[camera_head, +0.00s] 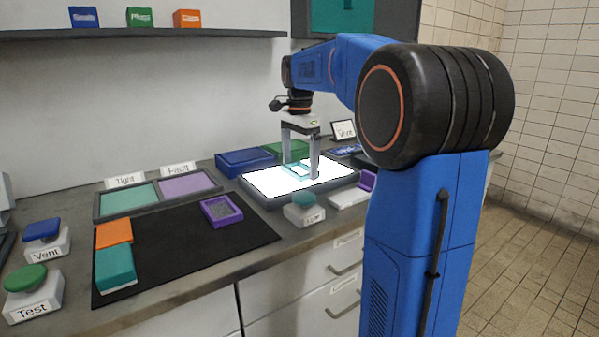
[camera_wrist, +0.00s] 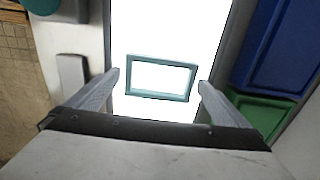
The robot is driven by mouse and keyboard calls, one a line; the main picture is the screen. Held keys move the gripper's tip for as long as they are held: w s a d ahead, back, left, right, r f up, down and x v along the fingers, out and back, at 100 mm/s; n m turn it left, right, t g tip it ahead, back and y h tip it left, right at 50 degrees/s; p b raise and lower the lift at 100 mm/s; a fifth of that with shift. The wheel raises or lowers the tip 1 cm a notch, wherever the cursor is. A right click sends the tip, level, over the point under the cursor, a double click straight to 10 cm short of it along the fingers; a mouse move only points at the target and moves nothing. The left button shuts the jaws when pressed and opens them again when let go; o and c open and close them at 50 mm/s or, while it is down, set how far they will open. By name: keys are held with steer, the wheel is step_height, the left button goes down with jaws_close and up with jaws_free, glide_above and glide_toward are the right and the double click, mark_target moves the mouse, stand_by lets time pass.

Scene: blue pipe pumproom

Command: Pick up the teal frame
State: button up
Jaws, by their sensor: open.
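The teal frame (camera_head: 293,170) is a small thin rectangular frame lying flat on the bright white light panel (camera_head: 260,182). In the wrist view the teal frame (camera_wrist: 160,97) lies slightly tilted on the white panel (camera_wrist: 170,40), between and a little beyond the fingertips. My gripper (camera_head: 301,170) is open above the panel, its fingers pointing down around the frame's place. In the wrist view my gripper (camera_wrist: 160,85) shows its two fingers apart, with nothing held. I cannot tell the exact height of the fingertips above the panel.
A purple frame (camera_head: 222,210) and orange and teal blocks (camera_head: 115,268) lie on a black mat (camera_head: 180,250) at left. A tray with teal and lilac panels (camera_head: 157,217) stands behind. Blue and green bins (camera_head: 245,160) border the light panel. A teal-topped button (camera_head: 304,200) stands in front.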

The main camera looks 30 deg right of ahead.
steer(key=c, duration=1.1)
